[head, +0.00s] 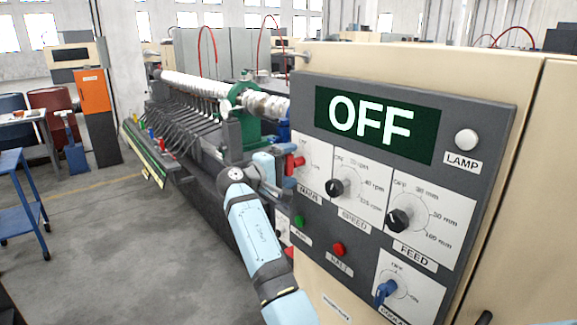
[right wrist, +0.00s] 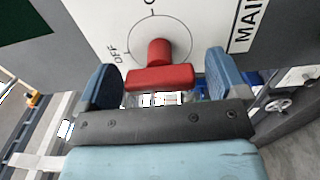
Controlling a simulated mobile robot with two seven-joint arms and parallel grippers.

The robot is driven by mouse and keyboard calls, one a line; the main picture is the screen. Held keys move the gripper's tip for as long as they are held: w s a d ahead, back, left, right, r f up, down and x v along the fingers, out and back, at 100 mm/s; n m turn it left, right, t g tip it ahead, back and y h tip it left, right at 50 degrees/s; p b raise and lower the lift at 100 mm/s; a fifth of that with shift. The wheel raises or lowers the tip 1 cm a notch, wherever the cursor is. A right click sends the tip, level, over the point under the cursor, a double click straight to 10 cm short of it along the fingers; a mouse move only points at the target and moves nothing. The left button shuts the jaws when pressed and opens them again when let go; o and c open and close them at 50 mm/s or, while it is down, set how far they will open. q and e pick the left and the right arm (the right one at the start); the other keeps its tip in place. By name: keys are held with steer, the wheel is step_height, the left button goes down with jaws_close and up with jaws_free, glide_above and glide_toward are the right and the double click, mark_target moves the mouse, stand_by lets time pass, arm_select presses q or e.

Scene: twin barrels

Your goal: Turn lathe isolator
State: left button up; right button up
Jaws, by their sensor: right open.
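The lathe isolator is a red T-shaped knob (right wrist: 160,77) on a white plate of the grey control panel, beside a label starting "MAI". The dial plate in the right wrist view has an "OFF" mark left of the knob. In the head view the red knob (head: 299,162) is partly hidden by my right gripper (head: 284,167). My right gripper (right wrist: 160,62) is open, with one blue finger on each side of the red bar and visible gaps between them. My left gripper is not in view. The panel display (head: 370,123) reads "OFF".
Speed (head: 334,187) and feed (head: 398,220) knobs, a green button (head: 299,221), a red halt button (head: 338,249) and a blue knob (head: 384,291) share the panel. The lathe bed extends to the left behind my arm. A blue trolley (head: 20,195) stands at far left, with open floor between.

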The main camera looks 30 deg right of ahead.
steer(key=shift+a, duration=0.1)
steer(key=s+a+b, duration=0.1)
steer(key=a+b, duration=0.2)
steer(key=a, duration=1)
steer(key=shift+a, duration=0.3)
